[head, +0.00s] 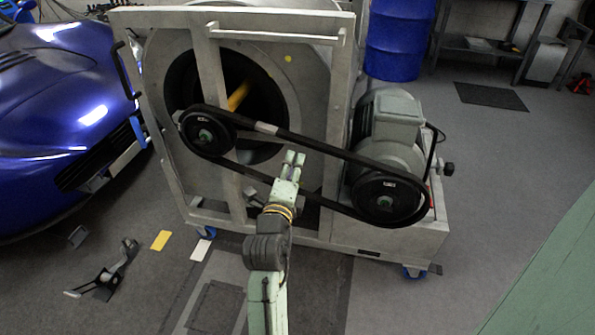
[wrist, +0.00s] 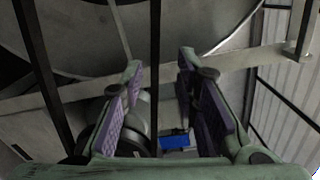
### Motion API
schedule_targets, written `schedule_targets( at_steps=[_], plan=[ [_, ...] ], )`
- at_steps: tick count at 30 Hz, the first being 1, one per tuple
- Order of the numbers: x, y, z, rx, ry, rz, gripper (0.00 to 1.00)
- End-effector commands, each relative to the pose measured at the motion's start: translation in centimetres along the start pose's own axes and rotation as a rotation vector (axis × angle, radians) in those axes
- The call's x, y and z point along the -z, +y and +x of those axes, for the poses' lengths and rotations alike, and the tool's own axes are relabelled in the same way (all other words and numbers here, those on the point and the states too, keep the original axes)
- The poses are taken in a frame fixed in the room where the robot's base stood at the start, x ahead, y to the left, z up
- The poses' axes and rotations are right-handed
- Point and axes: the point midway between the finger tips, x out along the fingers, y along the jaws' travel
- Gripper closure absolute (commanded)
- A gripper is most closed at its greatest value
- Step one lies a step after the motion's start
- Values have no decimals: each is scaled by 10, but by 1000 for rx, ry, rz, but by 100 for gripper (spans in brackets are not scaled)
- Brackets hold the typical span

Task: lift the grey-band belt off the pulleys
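The black belt (head: 318,149) runs around the small left pulley (head: 206,132) and the larger right pulley (head: 387,198). A light grey band (head: 267,128) shows on its upper run, nearer the left pulley. My gripper (head: 294,157) is in front of the machine, between or just before the belt's two runs, right of and below the band. In the wrist view my gripper (wrist: 162,65) is open, its purple-padded fingers apart. A dark strip (wrist: 155,60), likely a belt run, appears between the fingers; its depth is unclear. Nothing is visibly held.
A grey metal frame (head: 206,80) stands behind the belt, with a motor (head: 391,125) behind the right pulley. A blue car (head: 60,120) is at left and a blue drum (head: 400,40) behind. A stand-like tool (head: 105,272) lies on the floor at left. Floor at right is mostly clear.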

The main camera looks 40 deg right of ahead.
Motion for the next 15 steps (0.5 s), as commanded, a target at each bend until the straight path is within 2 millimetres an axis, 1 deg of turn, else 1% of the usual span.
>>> schedule_targets(
  at_steps=[1, 4, 8, 15],
  plan=[
    [11, 3, 1, -7, 22, 10, 72],
    [20, 5, 3, -13, 41, 23, 72],
    [21, 4, 11, -12, 43, 25, 72],
    [21, 3, 38, -13, 42, 26, 72]
  ],
)
